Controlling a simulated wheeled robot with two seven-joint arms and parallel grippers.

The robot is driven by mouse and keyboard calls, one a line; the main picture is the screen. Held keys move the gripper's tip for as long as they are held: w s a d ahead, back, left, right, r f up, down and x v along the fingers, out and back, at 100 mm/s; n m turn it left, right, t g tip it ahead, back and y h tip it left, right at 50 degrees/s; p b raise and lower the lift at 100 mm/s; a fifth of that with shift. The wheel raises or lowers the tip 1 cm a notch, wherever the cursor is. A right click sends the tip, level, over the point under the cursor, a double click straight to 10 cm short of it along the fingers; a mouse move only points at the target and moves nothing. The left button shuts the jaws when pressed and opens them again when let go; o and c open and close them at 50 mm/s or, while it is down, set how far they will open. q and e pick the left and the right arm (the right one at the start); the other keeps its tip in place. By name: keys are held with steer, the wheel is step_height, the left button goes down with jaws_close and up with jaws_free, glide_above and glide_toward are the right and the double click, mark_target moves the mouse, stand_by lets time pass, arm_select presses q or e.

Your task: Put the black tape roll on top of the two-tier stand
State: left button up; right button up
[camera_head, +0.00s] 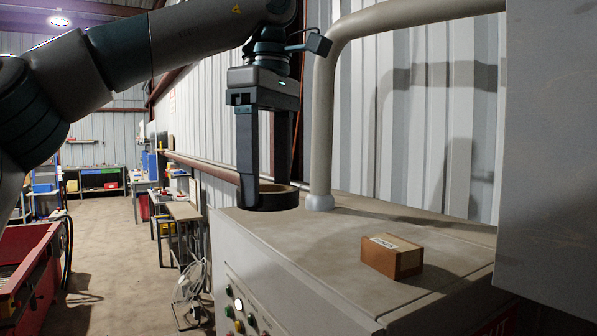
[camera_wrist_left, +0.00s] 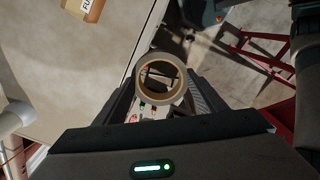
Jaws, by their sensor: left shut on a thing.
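A black tape roll (camera_head: 275,203) with a tan inner core hangs between the fingers of my left gripper (camera_head: 266,190), which points straight down and is shut on it. The roll is level and is seen at the far left edge of the grey machine top (camera_head: 350,225); I cannot tell whether it touches it. In the left wrist view the roll (camera_wrist_left: 160,60) shows as a ring between the two fingers, with floor and machine front seen through and around it. I cannot make out a two-tier stand for certain in either view. My right gripper is not in view.
A small brown cardboard box (camera_head: 392,257) sits on the machine top. A thick grey pipe (camera_head: 323,130) rises from the top beside the roll. A large grey panel (camera_head: 545,150) blocks the right. Workbenches (camera_head: 185,210) stand beyond; a red frame (camera_head: 30,270) is at left.

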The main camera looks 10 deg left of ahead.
arm_select(q)
steer(key=w+a+f+m, duration=0.1)
steer(key=a+f, duration=0.3)
steer(key=f, duration=0.8)
steer(key=w+a+f+m, duration=0.2)
steer(key=a+f, duration=0.3)
steer(key=f, duration=0.7)
steer(key=w+a+f+m, duration=0.1)
steer(key=a+f, duration=0.3)
steer(key=f, duration=0.8)
steer(key=s+d+f+m, duration=0.3)
steer(key=s+f, duration=0.3)
steer(key=f, duration=0.4)
steer(key=s+d+f+m+b, duration=0.1)
steer(key=s+d+f+m, duration=0.2)
steer(key=f, duration=0.7)
steer(key=s+d+f+m, duration=0.4)
steer(key=s+f+m, duration=0.2)
steer(key=s+f, duration=0.3)
steer(key=shift+f+b, duration=0.4)
steer(key=shift+f, duration=0.5)
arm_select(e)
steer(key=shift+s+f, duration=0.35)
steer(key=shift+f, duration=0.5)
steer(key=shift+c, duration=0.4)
